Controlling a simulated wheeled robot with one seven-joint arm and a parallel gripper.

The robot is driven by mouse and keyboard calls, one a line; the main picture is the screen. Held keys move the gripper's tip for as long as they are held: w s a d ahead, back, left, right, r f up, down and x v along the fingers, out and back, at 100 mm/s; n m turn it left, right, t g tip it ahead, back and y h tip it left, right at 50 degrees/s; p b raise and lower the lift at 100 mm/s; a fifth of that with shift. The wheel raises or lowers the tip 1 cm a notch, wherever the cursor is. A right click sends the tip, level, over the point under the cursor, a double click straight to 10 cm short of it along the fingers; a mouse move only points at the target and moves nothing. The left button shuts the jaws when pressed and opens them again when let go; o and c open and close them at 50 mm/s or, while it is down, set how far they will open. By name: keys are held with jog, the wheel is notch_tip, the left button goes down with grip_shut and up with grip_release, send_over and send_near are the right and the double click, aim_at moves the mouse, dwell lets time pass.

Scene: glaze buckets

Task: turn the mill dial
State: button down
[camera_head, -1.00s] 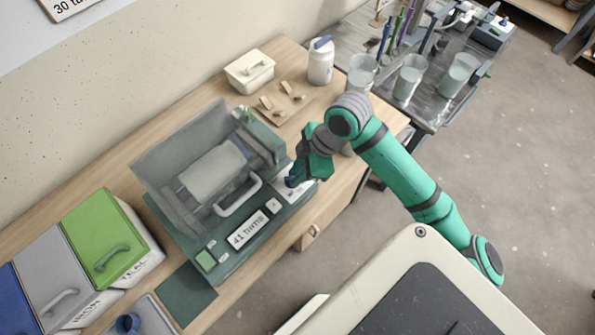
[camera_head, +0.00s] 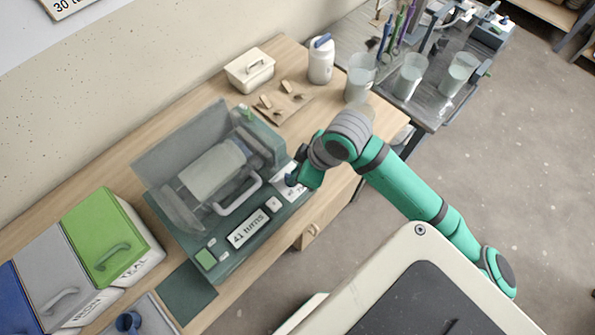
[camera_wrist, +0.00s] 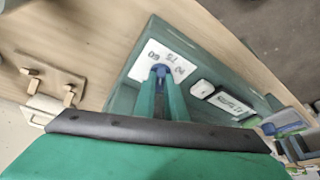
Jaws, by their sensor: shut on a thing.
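The mill (camera_head: 222,262) stands on the wooden bench, a dark green machine with a grey jar (camera_head: 212,172) under a raised clear cover. Its display (camera_head: 248,229) reads what looks like 41 turns. The blue dial (camera_wrist: 160,72) sits on a white numbered plate (camera_wrist: 176,62) at the mill's right front corner. My gripper (camera_wrist: 161,82) is shut on the dial, with one green finger on each side of it. In the head view my gripper (camera_head: 297,180) hides most of the dial. Which number the dial points at cannot be told.
Green (camera_head: 104,240) and grey (camera_head: 50,278) lidded bins stand left of the mill. A cream box (camera_head: 249,70), a white jar (camera_head: 321,60) and a small wooden board (camera_head: 283,101) are behind it. Glass beakers (camera_head: 410,76) stand at the back right. Floor to the right is clear.

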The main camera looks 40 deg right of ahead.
jog(key=m, duration=0.1)
jog(key=m+h, duration=0.1)
jog(key=m, duration=0.2)
jog(key=shift+s+a+m+t+h, duration=0.1)
jog(key=shift+a+m+t+h, duration=0.2)
jog(key=shift+t+h, duration=0.1)
dwell(0.4)
jog(key=c, duration=1.8)
grip_release()
jog(key=shift+r, duration=0.15)
